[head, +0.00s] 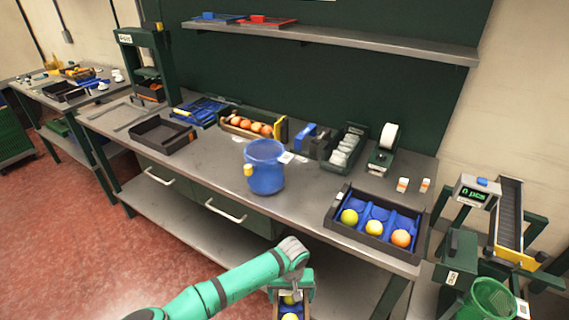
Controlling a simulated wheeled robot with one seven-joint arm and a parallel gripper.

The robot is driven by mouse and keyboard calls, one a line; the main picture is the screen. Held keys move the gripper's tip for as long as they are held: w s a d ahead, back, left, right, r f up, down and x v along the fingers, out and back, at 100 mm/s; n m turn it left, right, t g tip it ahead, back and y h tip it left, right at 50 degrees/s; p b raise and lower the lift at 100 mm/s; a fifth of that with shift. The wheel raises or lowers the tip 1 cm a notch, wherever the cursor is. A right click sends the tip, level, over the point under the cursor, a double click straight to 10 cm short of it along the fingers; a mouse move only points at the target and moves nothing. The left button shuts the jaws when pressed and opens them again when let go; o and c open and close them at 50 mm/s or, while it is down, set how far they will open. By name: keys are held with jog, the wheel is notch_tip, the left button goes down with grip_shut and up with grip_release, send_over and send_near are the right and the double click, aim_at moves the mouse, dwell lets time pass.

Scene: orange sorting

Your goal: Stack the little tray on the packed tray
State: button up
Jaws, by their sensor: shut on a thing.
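The little tray (307,311) hangs at the bottom edge of the head view, with yellow-green fruit in it; its lower part is cut off. My gripper (291,292) is shut on it, seen from above, its fingertips mostly hidden. The likely packed tray (341,226) is a dark tray with a blue insert at the right front of the bench. Two yellow fruits and an orange one sit in its front row. My gripper and the little tray are in front of the bench, left of and apart from the packed tray.
A blue bucket (265,172) stands left of the packed tray. Behind are a label roll (388,142), a green rack of white items (346,147) and a crate of oranges (228,122). An empty dark tray (163,136) lies left. A green basket (488,300) stands right.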

jog(key=shift+w+d+f+m, duration=0.1)
jog(key=shift+d+f+m, duration=0.15)
jog(key=shift+d, duration=0.4)
jog(key=shift+w+d+f+m, duration=0.15)
jog(key=shift+d+f, duration=0.15)
jog(key=shift+d, duration=0.35)
jog(key=shift+s+d+f, duration=0.15)
jog(key=shift+f, duration=0.2)
jog(key=shift+s+f, duration=0.25)
jog(key=shift+f, duration=0.15)
jog(key=shift+n, duration=0.4)
jog(key=shift+s+a+f, duration=0.4)
jog(key=shift+s+f, duration=0.15)
jog(key=shift+s, duration=0.15)
jog(key=shift+s+a+f, duration=0.4)
jog(key=shift+s+f, duration=0.1)
jog(key=shift+s, duration=0.2)
jog(key=shift+s+a+f, duration=0.4)
jog(key=shift+s+f, duration=0.15)
jog(key=shift+s, duration=0.15)
